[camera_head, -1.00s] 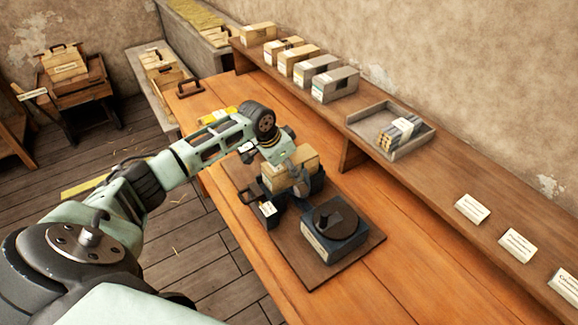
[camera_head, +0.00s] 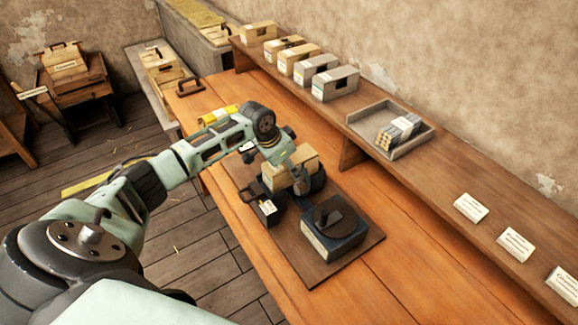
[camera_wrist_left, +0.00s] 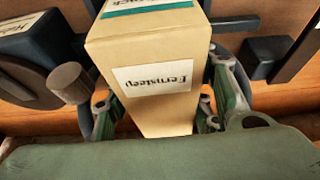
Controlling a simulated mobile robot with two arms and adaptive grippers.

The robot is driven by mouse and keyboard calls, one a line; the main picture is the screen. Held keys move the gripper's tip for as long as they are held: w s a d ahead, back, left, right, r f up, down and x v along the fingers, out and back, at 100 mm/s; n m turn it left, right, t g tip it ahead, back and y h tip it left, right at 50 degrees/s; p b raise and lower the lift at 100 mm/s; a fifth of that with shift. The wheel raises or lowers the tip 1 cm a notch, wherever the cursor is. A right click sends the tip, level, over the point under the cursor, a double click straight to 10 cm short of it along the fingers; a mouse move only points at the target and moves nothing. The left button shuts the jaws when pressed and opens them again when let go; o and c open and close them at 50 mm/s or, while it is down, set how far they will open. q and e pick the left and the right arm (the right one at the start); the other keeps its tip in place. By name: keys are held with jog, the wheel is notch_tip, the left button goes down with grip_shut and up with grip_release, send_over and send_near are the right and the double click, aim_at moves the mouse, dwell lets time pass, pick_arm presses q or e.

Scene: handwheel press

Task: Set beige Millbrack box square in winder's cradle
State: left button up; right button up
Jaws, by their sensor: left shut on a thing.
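The beige box (camera_head: 283,176) is at the cradle end of the winder (camera_head: 333,232), a dark block with a round top and a crank. My left gripper (camera_head: 302,182) is shut on the box. In the left wrist view the box (camera_wrist_left: 150,48) stands between the fingers (camera_wrist_left: 158,112), with a white upside-down label and a teal-edged label cut off at the top. The cradle is mostly hidden by box and gripper. I cannot tell whether the box is seated or square in it. My right gripper is not in view.
The winder stands on a dark board (camera_head: 350,253) on the orange wooden table (camera_head: 395,280). Several boxes (camera_head: 335,84) and a grey tray of rolls (camera_head: 412,147) stand on the raised shelf behind, with white cards (camera_head: 515,245). The table's right part is clear.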

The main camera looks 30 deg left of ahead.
pick_arm(q)
jog(key=o, duration=1.3)
jog(key=shift+o, duration=0.4)
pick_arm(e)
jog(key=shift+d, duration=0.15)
pick_arm(q)
jog(key=v, duration=1.2)
jog(key=shift+s, duration=0.1)
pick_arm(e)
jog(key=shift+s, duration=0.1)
pick_arm(q)
jog(key=shift+r+p, duration=0.6)
jog(key=shift+p, duration=0.4)
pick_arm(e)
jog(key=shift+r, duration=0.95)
